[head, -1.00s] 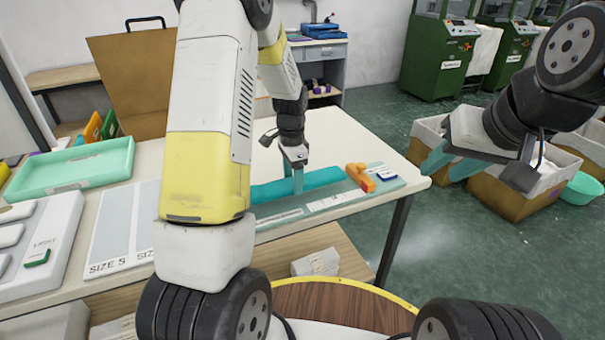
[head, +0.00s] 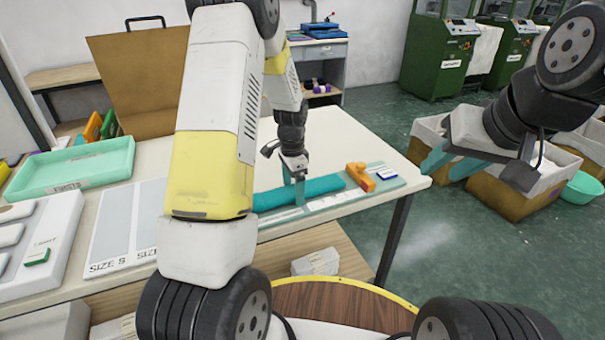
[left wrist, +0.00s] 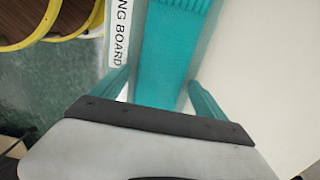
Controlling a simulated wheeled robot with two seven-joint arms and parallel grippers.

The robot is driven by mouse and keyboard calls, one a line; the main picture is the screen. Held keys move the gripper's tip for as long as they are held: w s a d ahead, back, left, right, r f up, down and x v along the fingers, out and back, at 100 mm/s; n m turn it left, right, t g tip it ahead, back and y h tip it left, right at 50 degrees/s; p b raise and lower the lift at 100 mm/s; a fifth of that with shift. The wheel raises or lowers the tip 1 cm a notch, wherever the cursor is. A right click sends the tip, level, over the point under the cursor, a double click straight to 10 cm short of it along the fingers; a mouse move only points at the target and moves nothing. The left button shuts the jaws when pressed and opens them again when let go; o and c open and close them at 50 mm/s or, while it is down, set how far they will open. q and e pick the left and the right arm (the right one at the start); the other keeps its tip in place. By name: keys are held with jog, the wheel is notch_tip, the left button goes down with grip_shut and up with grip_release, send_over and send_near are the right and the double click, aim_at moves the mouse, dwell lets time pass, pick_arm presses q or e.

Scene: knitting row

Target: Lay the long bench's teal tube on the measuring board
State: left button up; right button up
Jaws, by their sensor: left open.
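The teal tube (head: 325,185) lies lengthwise along the measuring board (head: 400,182), a pale teal strip near the table's front edge. My left arm hides the tube's left end in the head view. My left gripper (head: 294,188) is low over the tube, fingers open and pointing down. In the left wrist view, the open left gripper (left wrist: 158,78) has one finger on each side of the tube (left wrist: 168,55); the board's label (left wrist: 120,35) shows beside it. I cannot tell whether the fingers touch it. My right gripper (head: 440,174) is open and empty, off the table's right end.
An orange block-like piece (head: 360,176) is at the tube's right end on the board. A mint tray (head: 75,168) and a size chart (head: 120,225) are on the left of the table (head: 345,135). White-lined boxes (head: 505,190) stand on the floor at right.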

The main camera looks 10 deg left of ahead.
pick_arm(q)
notch_tip(320, 180, up, 11)
notch_tip(320, 180, up, 9)
jog(key=n+t, duration=0.1)
jog(key=n, duration=0.2)
send_over(293, 190)
jog(key=s, duration=0.5)
jog(key=s+d+r+n+t+h, duration=0.1)
jog(key=s+r+n+t, duration=0.1)
jog(key=s, duration=0.7)
jog(key=s+d+r+n+t+h, duration=0.1)
jog(key=s+r+n+t, duration=0.2)
jog(key=s, duration=0.7)
notch_tip(293, 190, up, 3)
jog(key=n, duration=0.2)
jog(key=shift+s+d+r+n, duration=0.15)
jog(key=shift+s+n, duration=0.1)
jog(key=shift+n, duration=0.05)
